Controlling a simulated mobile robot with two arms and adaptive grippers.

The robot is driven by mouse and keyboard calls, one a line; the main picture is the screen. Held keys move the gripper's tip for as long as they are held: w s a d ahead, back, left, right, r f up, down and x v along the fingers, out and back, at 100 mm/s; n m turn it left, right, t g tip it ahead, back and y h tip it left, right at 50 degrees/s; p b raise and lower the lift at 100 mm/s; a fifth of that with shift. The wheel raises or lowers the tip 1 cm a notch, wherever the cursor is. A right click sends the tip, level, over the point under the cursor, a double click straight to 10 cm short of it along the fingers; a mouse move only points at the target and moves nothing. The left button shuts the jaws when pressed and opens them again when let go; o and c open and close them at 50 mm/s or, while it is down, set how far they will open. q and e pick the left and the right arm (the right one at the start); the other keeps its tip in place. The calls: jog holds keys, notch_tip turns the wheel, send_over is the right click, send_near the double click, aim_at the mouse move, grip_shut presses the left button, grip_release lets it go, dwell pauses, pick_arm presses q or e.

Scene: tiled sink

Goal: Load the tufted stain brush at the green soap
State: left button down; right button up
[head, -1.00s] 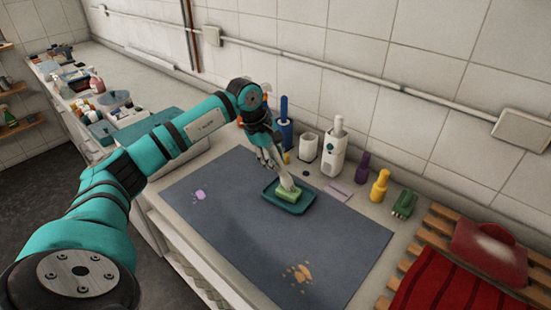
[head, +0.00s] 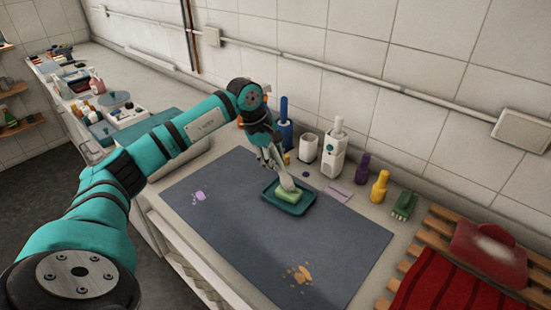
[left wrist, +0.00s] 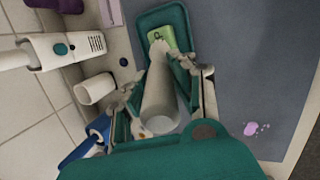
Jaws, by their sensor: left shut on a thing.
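The green soap (head: 287,195) lies in a dark green dish (head: 300,209) on the grey mat. My left gripper (head: 272,163) is above the dish's far left side, shut on a pale, whitish brush (head: 287,184). The brush slants down to the soap. In the left wrist view the pale brush (left wrist: 160,100) is between my fingers (left wrist: 165,88). Its far end meets or overlaps the near part of the soap (left wrist: 183,38); I cannot tell how firmly they touch. The bristles are not clear. The dish (left wrist: 150,19) shows around the soap. My right gripper is not in view.
An orange-brown stain (head: 300,272) and a lilac stain (head: 198,195) mark the mat (head: 245,240). Behind the dish stand a white cup (head: 309,148), a white dispenser (head: 333,152), and purple (head: 362,168) and yellow (head: 380,185) items. A wooden rack (head: 430,240) is at right.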

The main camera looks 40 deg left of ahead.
pick_arm(q)
jog(key=shift+r+p, duration=1.85)
jog(key=shift+r, duration=1.5)
